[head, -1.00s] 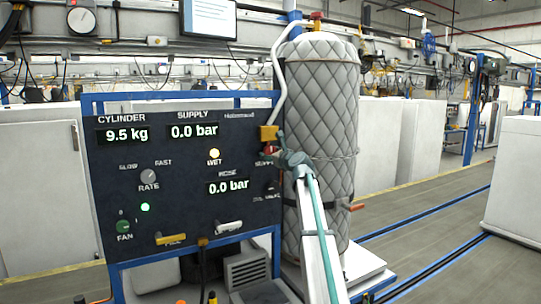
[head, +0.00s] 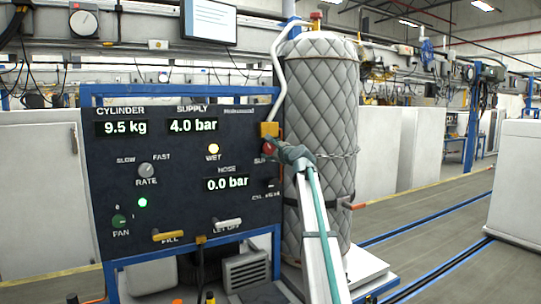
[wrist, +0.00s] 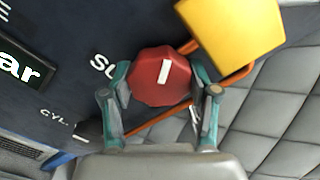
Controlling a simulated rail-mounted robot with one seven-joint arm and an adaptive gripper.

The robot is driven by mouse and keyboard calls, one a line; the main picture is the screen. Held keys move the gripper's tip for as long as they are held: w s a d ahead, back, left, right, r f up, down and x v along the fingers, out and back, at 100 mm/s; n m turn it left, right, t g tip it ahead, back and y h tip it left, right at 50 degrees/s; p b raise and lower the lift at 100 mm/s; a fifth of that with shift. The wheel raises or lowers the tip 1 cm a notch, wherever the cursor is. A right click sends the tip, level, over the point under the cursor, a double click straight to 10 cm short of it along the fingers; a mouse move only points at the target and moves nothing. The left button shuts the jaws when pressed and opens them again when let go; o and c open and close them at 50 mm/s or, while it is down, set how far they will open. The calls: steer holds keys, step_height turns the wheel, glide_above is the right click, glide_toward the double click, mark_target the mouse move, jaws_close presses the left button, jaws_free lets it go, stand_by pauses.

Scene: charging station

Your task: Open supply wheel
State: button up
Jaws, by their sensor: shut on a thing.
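The supply wheel (wrist: 160,76) is a red faceted knob with a white mark, on the right side of the dark panel (head: 120,180). In the head view the wheel (head: 268,148) shows small at the panel's right edge, partly behind my gripper. My gripper (wrist: 163,90) has its teal fingers on either side of the wheel and is shut on it. In the head view my gripper (head: 277,150) reaches the wheel from the right. The supply display (head: 194,125) reads 4.0 bar. The hose display (head: 227,183) reads 0.0 bar and the cylinder display (head: 122,128) reads 9.5 kg.
A yellow block (wrist: 235,35) sits close beside the wheel, with an orange tube by the fingers. A grey quilted tank (head: 325,110) stands right behind my arm. Yellow fill (head: 168,235) and white let-off (head: 227,224) handles are low on the panel.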

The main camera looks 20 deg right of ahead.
stand_by(0.3)
steer(key=o, duration=1.2)
steer(key=shift+c, duration=0.2)
